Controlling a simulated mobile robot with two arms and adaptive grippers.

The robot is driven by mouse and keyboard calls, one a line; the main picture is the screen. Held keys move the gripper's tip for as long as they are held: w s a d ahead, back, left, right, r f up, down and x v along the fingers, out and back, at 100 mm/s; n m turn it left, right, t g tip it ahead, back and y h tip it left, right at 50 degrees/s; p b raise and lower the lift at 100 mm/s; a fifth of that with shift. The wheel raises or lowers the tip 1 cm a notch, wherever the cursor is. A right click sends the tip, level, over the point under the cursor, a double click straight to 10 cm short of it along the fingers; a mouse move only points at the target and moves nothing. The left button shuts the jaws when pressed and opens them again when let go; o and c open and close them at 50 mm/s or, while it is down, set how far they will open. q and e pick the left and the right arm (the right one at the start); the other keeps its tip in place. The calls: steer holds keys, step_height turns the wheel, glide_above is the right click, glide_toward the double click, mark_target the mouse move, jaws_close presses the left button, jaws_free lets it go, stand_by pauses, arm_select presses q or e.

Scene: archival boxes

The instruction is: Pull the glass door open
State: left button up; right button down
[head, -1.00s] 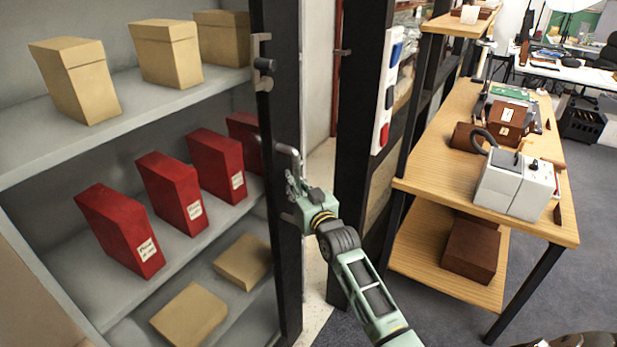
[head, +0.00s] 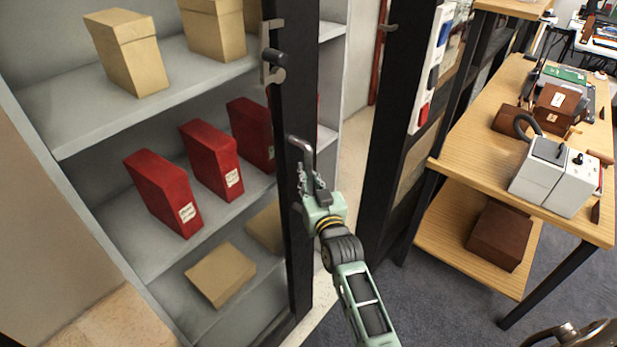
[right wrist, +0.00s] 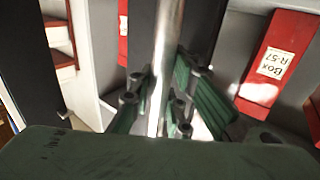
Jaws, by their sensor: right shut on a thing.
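The glass door has a black frame (head: 294,235) and stands slightly open, with cabinet shelf showing past its free edge. Its silver bar handle (head: 303,150) is on that frame and shows as an upright metal bar in the right wrist view (right wrist: 168,40). My right gripper (head: 312,182) is shut on the lower part of the handle. In the right wrist view its green fingers (right wrist: 168,98) lie on both sides of the bar. The glass itself is hard to make out. My left gripper is not in view.
Behind the glass, grey shelves hold red boxes (head: 163,193) and tan boxes (head: 127,52). A black post (head: 395,120) stands right of the door. A wooden table (head: 475,120) with a white device (head: 555,175) stands further right. Grey floor (head: 420,310) is clear in front.

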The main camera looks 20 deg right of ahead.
steer(key=c, duration=2)
jaws_free()
steer(key=shift+d, duration=0.15)
steer(key=shift+c, duration=0.2)
steer(key=o, duration=0.4)
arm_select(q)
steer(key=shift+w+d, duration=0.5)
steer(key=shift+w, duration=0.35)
arm_select(e)
steer(key=s, duration=1.2)
steer(key=shift+a, duration=0.4)
